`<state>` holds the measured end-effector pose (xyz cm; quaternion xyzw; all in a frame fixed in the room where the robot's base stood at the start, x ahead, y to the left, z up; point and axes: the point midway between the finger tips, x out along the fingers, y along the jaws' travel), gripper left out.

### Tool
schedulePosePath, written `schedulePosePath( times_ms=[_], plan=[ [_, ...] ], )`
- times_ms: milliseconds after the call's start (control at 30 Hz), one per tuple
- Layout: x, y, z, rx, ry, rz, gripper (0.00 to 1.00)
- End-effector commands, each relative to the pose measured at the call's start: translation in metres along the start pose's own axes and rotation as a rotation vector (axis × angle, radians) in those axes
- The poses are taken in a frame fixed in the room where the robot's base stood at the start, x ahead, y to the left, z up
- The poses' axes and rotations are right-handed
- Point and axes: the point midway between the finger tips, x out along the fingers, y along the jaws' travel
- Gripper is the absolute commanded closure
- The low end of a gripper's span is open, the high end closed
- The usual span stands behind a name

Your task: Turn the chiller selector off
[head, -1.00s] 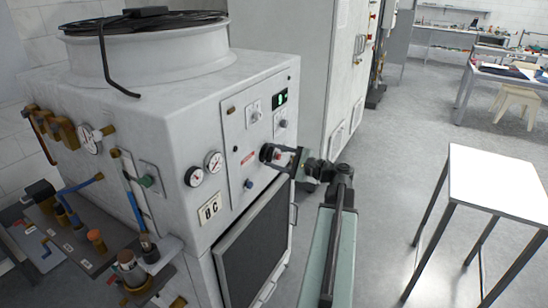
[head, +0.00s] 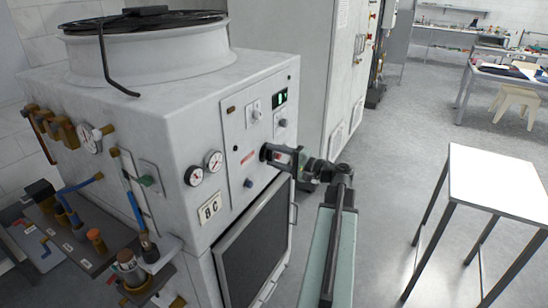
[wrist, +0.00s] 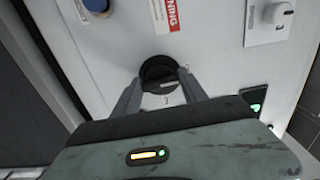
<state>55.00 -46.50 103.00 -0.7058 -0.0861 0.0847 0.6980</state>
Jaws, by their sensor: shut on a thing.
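A round black selector knob (wrist: 158,68) sits on the light panel of the chiller (head: 163,130). My gripper (wrist: 159,82) has one finger on each side of the knob and is shut on it. A pale mark shows at the knob's lower edge between the fingers, but I cannot read which position it marks. In the head view my gripper (head: 268,153) reaches the panel from the right and hides most of the knob.
A red warning label (wrist: 166,14), a blue knob (wrist: 97,5) and a white plate with a knob (wrist: 271,15) surround the selector. A lit green display (head: 281,97) is higher on the panel. A white-topped table (head: 497,180) stands at right, with clear floor between.

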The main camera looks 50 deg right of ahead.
Motion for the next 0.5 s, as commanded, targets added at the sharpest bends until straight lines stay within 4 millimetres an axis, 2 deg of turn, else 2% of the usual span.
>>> schedulePosePath(
  times_ms=[367, 400, 467, 500],
  plan=[
    [-0.0006, 0.0025, 0.002, -0.007, -0.005, 0.008, 0.9],
    [-0.0006, 0.0025, 0.002, -0.007, -0.005, 0.008, 0.44],
    [-0.0005, 0.0023, 0.0018, -0.006, -0.005, 0.006, 0.28],
    [-0.0004, 0.0021, 0.0017, -0.006, -0.004, 0.006, 0.28]
  ],
)
